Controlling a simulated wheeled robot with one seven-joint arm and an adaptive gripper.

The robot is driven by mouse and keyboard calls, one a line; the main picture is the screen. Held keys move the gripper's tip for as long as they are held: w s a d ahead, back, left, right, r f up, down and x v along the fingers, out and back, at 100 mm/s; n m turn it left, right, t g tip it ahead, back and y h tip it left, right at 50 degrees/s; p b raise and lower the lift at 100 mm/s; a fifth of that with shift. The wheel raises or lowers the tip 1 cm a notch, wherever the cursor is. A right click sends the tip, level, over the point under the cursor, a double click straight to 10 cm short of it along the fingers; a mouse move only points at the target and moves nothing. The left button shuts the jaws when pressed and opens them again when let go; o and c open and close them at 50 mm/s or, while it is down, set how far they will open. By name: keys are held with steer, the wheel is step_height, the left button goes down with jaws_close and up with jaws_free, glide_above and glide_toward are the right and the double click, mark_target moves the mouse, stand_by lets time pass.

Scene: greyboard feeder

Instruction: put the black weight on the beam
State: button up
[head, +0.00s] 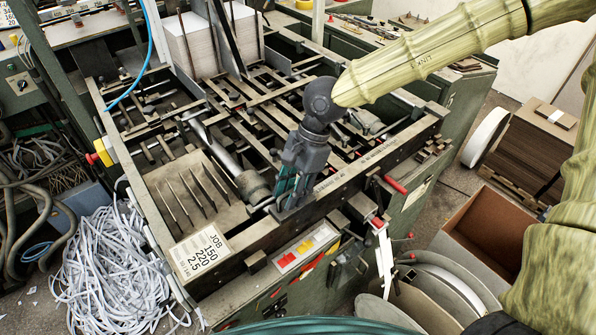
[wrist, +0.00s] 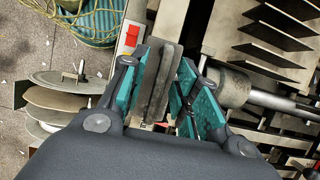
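The black weight (wrist: 166,76) is a dark, round-edged slab in the wrist view. It stands between the teal finger pads of my gripper (wrist: 167,88), which appear closed on its two sides. In the head view my gripper (head: 288,196) points down over the long dark metal beam (head: 366,164) at the machine's front edge. The fingers hide most of the weight there. The beam (wrist: 173,22) also shows behind the weight in the wrist view. I cannot tell whether the weight touches the beam.
A job card (head: 201,251) lies on the feeder table left of my gripper. A roller (head: 253,186) and metal bars crowd the space behind it. The button panel (head: 306,248) is below the beam. An open carton (head: 487,232) stands on the floor at right.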

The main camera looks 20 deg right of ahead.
steer(key=b+v, duration=0.2)
steer(key=v, duration=0.9)
steer(key=shift+d+r, duration=0.25)
steer(key=shift+r, duration=0.05)
stand_by(1.8)
